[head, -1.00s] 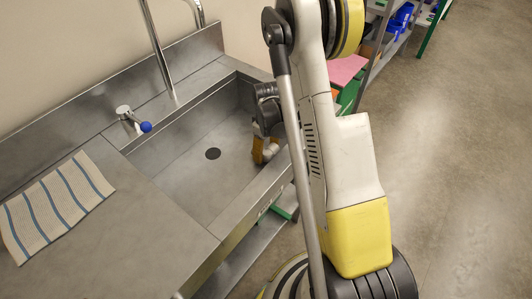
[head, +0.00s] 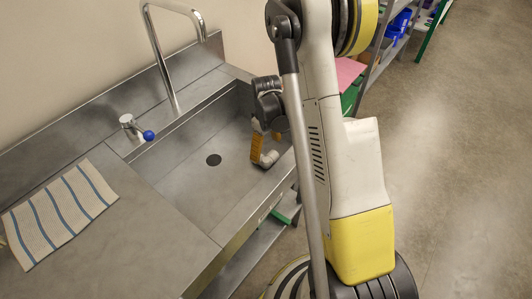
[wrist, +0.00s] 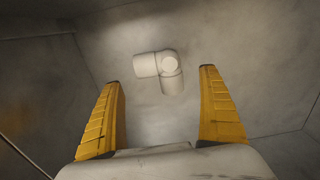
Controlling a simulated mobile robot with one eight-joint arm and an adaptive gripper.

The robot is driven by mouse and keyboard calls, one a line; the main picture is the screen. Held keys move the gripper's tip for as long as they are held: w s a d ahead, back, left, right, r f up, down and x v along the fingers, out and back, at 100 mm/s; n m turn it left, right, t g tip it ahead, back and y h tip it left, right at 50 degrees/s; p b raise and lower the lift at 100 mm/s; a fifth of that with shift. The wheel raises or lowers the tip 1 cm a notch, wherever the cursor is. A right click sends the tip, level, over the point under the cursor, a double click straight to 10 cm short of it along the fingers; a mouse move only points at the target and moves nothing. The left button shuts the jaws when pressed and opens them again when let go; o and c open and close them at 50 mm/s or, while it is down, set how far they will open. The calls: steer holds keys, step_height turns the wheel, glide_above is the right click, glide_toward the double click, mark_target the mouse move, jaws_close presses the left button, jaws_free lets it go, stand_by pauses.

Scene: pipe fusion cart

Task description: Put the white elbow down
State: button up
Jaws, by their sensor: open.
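The white elbow (head: 268,159) lies on the floor of the steel sink, near its right end. In the wrist view the elbow (wrist: 164,70) rests on the grey sink floor, beyond my fingertips and between their lines. My gripper (head: 259,151) is over the elbow inside the sink. Its two yellow fingers are wide apart in the wrist view, with nothing between them. They look clear of the elbow.
The sink basin (head: 190,180) has raised walls close around my gripper and a dark drain (head: 213,160). A tall faucet (head: 163,60) and a blue-knobbed tap (head: 136,129) stand behind it. A striped cloth (head: 62,213) lies on the counter at left.

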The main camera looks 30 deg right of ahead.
step_height(320, 180, up, 7)
steer(key=p, duration=0.2)
step_height(320, 180, up, 14)
steer(key=m+t, duration=0.1)
steer(key=t, duration=0.2)
glide_above(266, 156)
steer(key=s+a, duration=0.4)
steer(key=a, duration=0.3)
steer(key=s+a+r+m+t, duration=0.1)
steer(key=s+a+r+t, duration=0.1)
steer(key=s, duration=0.4)
steer(key=s+a+r+m+t, duration=0.2)
steer(key=s+a+r, duration=0.3)
steer(key=s+a, duration=0.1)
steer(key=shift+s+a+r, duration=0.25)
steer(key=shift+r, duration=0.05)
steer(key=shift+a, duration=0.1)
